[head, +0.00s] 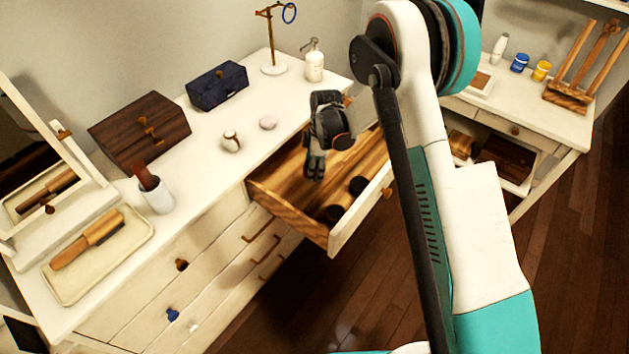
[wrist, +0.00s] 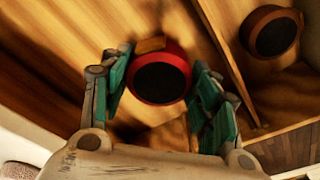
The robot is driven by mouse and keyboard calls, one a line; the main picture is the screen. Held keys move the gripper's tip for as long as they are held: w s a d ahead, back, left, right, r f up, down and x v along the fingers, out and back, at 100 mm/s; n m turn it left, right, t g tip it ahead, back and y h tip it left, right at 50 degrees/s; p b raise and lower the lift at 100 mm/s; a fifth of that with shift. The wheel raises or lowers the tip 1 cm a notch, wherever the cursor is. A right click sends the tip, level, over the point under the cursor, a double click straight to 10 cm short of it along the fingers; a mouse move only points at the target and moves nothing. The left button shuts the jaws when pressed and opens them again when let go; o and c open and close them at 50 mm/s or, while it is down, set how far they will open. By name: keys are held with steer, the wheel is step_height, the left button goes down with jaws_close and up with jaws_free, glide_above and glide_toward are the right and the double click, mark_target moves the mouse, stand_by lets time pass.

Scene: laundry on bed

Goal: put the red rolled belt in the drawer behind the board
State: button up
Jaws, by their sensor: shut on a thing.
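The red rolled belt (wrist: 161,96), with a dark round face and a red rim, sits between the fingers of my gripper (wrist: 160,85) in the wrist view. My gripper (head: 315,175) is shut on it and points down into the open wooden drawer (head: 285,200). In the head view the held belt is not clearly visible. A thin wooden board (wrist: 226,62) runs slantwise through the drawer in the wrist view. The belt shows on the left of this board. I cannot tell whether the belt touches the drawer floor.
A dark brown-red roll (wrist: 271,32) lies right of the board. The head view shows two dark rolls (head: 333,213) (head: 358,186) near the drawer front.

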mark_target(314, 185)
steer(key=shift+f+b, duration=0.6)
steer(key=shift+f, duration=2.35)
steer(key=shift+f, duration=0.15)
steer(key=o, duration=1.1)
